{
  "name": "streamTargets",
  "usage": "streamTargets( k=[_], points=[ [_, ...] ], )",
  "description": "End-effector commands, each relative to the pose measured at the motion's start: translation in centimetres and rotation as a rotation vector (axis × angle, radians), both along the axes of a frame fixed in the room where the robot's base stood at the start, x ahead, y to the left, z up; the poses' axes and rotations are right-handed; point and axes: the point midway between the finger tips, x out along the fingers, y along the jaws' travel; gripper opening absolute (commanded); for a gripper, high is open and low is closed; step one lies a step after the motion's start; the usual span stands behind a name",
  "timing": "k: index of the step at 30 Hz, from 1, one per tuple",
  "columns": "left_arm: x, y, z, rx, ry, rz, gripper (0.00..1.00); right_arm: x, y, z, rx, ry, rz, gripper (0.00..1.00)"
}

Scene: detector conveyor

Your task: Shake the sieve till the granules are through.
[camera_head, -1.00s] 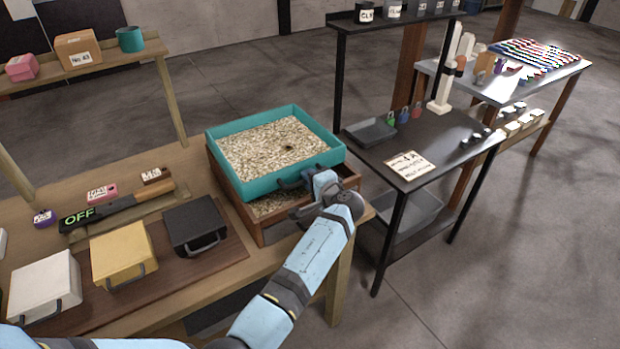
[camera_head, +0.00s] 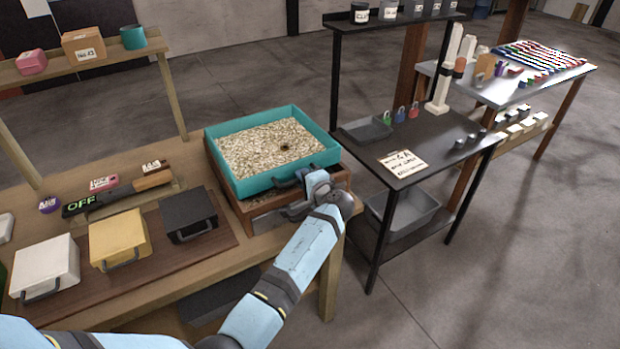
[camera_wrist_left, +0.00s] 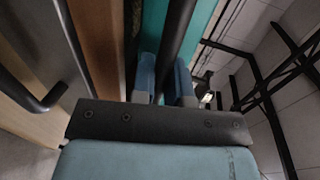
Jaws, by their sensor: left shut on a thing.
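The sieve (camera_head: 237,187) is a teal square tray, filled with pale granules (camera_head: 268,148) that have a small dark spot among them. It sits over a brown wooden box (camera_head: 243,214) on the wooden bench. My left gripper (camera_head: 300,192) is shut on the dark handle (camera_head: 287,181) at the sieve's near side. In the left wrist view the two blue fingers (camera_wrist_left: 163,82) close around the dark handle bar (camera_wrist_left: 178,35), with the teal wall (camera_wrist_left: 152,35) beside it. The box's inside is mostly hidden under the sieve. My right gripper is out of view.
White (camera_head: 45,268), yellow (camera_head: 119,240) and black (camera_head: 190,213) lidded boxes stand on a brown board at the left. A device reading OFF (camera_head: 85,203) lies behind them. A black table (camera_head: 440,150) stands to the right, across a floor gap.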

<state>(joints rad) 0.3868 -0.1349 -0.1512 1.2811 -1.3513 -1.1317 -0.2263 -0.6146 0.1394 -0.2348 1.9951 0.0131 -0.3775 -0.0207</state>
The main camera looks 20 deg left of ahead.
Motion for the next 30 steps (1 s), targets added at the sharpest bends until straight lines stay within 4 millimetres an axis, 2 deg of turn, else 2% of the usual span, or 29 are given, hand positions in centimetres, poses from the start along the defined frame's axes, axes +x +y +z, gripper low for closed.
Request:
streamTargets(
  k=[2, 6, 14, 15, 18, 30],
  points=[
    [-0.4, 0.0, -0.2, 0.0, 0.003, 0.002, 0.0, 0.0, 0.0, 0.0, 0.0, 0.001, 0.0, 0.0],
    [-1.6, -1.4, -0.1, -0.001, 0.002, 0.0, 0.0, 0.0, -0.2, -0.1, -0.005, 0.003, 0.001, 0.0],
    [-1.6, -1.5, -0.1, 0.0, 0.001, 0.0, 0.0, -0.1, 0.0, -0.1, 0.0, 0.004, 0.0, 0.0],
    [-1.6, -1.5, -0.1, 0.0, 0.001, 0.0, 0.21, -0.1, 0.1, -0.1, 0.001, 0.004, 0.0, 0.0],
    [-1.6, -1.5, -0.1, 0.0, 0.001, 0.0, 0.39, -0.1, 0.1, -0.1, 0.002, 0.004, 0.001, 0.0],
    [-1.5, -1.4, 0.0, 0.0, 0.0, 0.0, 0.39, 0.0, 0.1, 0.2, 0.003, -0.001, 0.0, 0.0]
  ],
)
